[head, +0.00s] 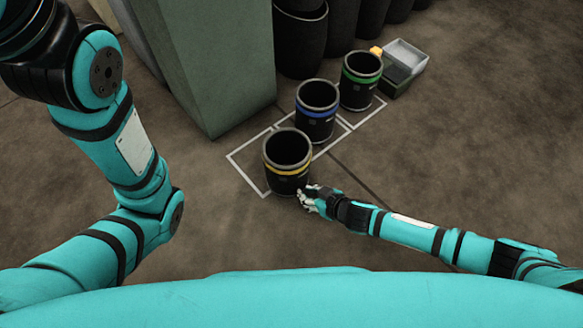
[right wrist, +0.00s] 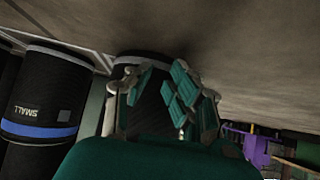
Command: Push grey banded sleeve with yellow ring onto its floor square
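The grey banded sleeve with the yellow ring (head: 287,175) stands upright in the head view, open end up. It covers the near right part of a white-outlined floor square (head: 247,159); bare floor of the square shows to its left. Its base seems to straddle the near outline, which it partly hides. My right gripper (head: 309,198) is low at the sleeve's near right side; contact cannot be made out. In the right wrist view its fingers (right wrist: 164,92) are apart, with a dark sleeve wall behind them and nothing visibly held. My left arm shows, but its gripper is out of view.
A blue-ringed sleeve (head: 317,112) and a green-ringed sleeve (head: 360,80) stand behind to the right in adjoining outlined squares. A green-grey block (head: 215,70) rises behind left. A grey box (head: 406,55) lies at the back right. Near floor is clear.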

